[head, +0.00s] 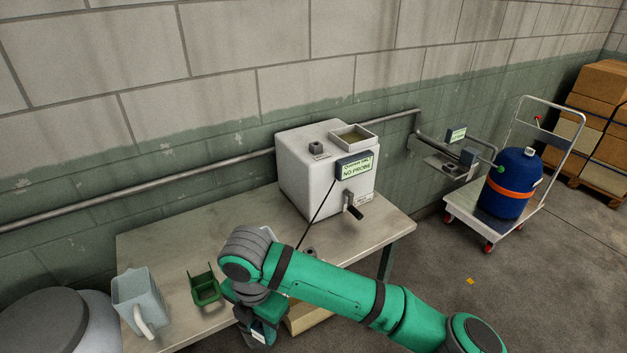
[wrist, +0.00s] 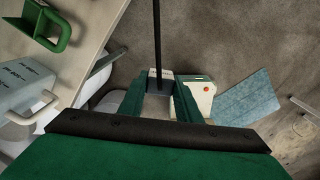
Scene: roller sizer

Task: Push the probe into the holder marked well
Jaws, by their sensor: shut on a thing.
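My gripper (head: 257,332) hangs low at the table's front edge in the head view. In the wrist view its green fingers (wrist: 159,88) are shut on a small pale block with a dark line running up from it, which looks like the probe (wrist: 160,76). In the head view a dark line runs from the display (head: 354,167), which reads NO PROBE, down behind my arm. A grey block with a dark opening (head: 317,147) sits on top of the white machine (head: 305,180). Another small grey piece (head: 309,252) is partly hidden by my arm. I cannot read a well mark on either.
The table (head: 150,244) carries a grey jug (head: 140,300) and a green scoop (head: 204,287) left of my gripper. A crank handle (head: 354,210) juts from the machine's front. A trolley with a blue drum (head: 509,183) stands at right. The table's left back is clear.

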